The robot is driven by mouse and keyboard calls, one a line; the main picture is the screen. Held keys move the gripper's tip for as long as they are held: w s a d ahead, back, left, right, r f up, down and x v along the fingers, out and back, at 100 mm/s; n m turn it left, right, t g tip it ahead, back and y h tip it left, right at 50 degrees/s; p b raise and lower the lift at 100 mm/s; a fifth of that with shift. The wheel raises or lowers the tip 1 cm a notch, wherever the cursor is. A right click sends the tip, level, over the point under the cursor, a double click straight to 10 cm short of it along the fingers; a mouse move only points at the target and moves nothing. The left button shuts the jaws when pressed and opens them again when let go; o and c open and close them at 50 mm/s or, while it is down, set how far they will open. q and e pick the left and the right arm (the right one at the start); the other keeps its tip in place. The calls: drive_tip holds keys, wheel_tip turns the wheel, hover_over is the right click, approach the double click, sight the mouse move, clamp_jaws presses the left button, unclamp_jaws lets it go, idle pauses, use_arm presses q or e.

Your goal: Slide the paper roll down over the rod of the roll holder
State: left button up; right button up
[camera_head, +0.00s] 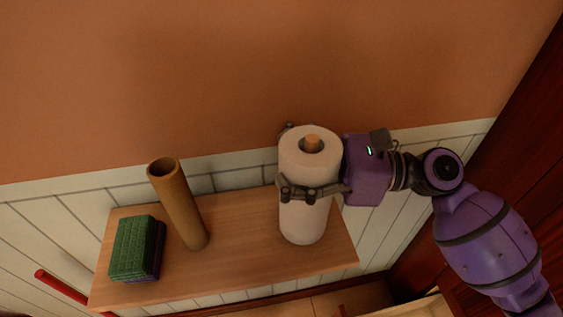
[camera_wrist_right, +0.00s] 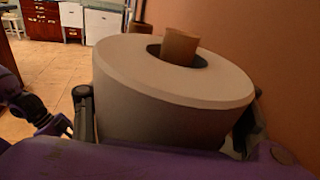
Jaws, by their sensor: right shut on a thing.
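The paper roll (camera_head: 306,212) is white and stands nearly upright over the wooden shelf. The brown rod of the roll holder (camera_head: 312,142) shows in its core, its tip a little above the roll's top. In the right wrist view the rod tip (camera_wrist_right: 180,46) also stands out of the core of the roll (camera_wrist_right: 150,118). My right gripper (camera_head: 286,159) is shut on the roll from the right, fingers around its upper half. The holder's base is hidden by the roll. I cannot tell whether the roll's lower end touches anything.
The wooden shelf (camera_head: 240,240) is against the wall. A hollow brown tube (camera_head: 180,208) stands left of the roll. A green block (camera_head: 132,249) lies at the shelf's left, a purple one against it. A red bar (camera_head: 60,289) is at lower left. Bare shelf lies between tube and roll.

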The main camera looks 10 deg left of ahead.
drive_tip(key=o, duration=2)
drive_tip(key=d, duration=1.2)
drive_tip(key=shift+w, duration=0.3)
